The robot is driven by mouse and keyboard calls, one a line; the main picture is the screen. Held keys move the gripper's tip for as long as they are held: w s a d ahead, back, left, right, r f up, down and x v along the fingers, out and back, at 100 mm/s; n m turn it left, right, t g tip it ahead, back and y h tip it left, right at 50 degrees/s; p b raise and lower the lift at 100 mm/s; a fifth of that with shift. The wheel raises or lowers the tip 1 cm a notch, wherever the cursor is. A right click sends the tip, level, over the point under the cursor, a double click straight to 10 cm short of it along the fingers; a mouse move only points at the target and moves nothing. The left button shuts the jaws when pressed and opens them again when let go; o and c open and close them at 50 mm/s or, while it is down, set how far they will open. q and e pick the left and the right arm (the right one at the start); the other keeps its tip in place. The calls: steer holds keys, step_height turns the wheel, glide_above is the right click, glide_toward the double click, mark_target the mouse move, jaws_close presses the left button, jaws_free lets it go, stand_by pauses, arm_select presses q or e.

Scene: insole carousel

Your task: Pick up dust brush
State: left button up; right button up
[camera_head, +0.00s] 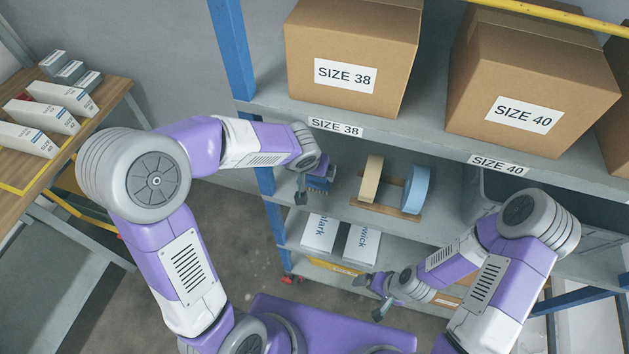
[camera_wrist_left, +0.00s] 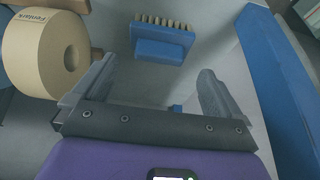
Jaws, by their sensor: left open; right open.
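The dust brush (camera_head: 320,182) is blue with pale bristles and lies on the middle shelf, near the blue upright. In the left wrist view the brush (camera_wrist_left: 163,45) is ahead of the fingertips, roughly between them. My left gripper (camera_head: 310,187) reaches in beside the brush and partly hides it in the head view. In its wrist view the left gripper (camera_wrist_left: 156,78) is open, with nothing between its fingers. My right gripper (camera_head: 371,295) is open and empty, low in front of the lower shelf.
A tan roll (camera_head: 371,181) and a blue roll (camera_head: 415,189) stand right of the brush. The blue upright (camera_wrist_left: 275,75) is close to the left gripper. Large cartons (camera_head: 352,45) fill the shelf above. White boxes (camera_head: 318,234) lie below. A wooden table (camera_head: 113,97) is at left.

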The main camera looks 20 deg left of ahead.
mark_target(313, 182)
arm_select(q)
steer(key=x, duration=0.4)
steer(key=shift+w+f+b, duration=0.1)
steer(key=shift+f+b, duration=0.2)
steer(key=shift+b, duration=0.05)
steer(key=shift+c, duration=0.5)
steer(key=c, duration=1.4)
steer(key=shift+r, duration=0.15)
